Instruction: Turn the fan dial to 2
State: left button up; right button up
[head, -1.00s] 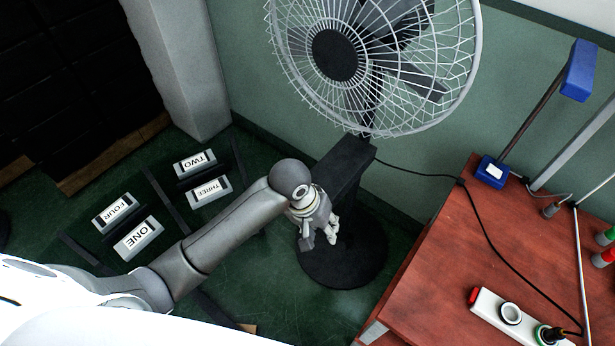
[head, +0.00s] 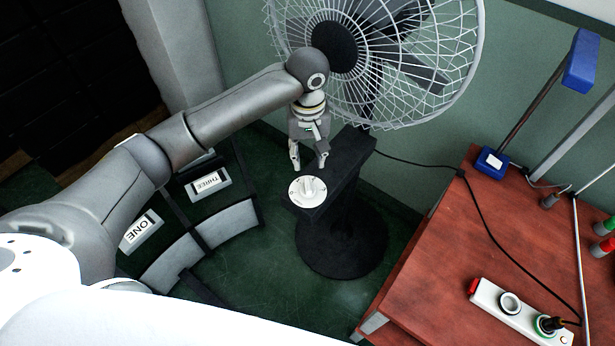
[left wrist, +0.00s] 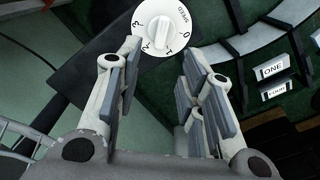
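The fan (head: 345,60) stands at the back in the head view, its grille above a black pedestal. The white fan dial (head: 308,190) sits on the pedestal's black box, facing up. In the left wrist view the dial (left wrist: 161,30) shows a raised knob, numbers and lettering on its rim; which number the knob points to is unclear. My left gripper (head: 309,167) is open and empty just above and behind the dial. Its two fingers (left wrist: 163,90) are spread apart in the left wrist view, with the dial beyond their tips. My right gripper is not in view.
A red-brown table (head: 440,260) stands at right with a power strip (head: 520,312) and a blue lamp (head: 580,62). A cable runs from the fan to the strip.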

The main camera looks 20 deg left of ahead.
aim_at(307, 182)
pick_arm(q)
notch_tip(307, 182, down, 11)
jog(key=shift+r+p, duration=0.2)
jog(key=shift+p, duration=0.3)
jog(key=shift+a, duration=0.1)
grip_shut()
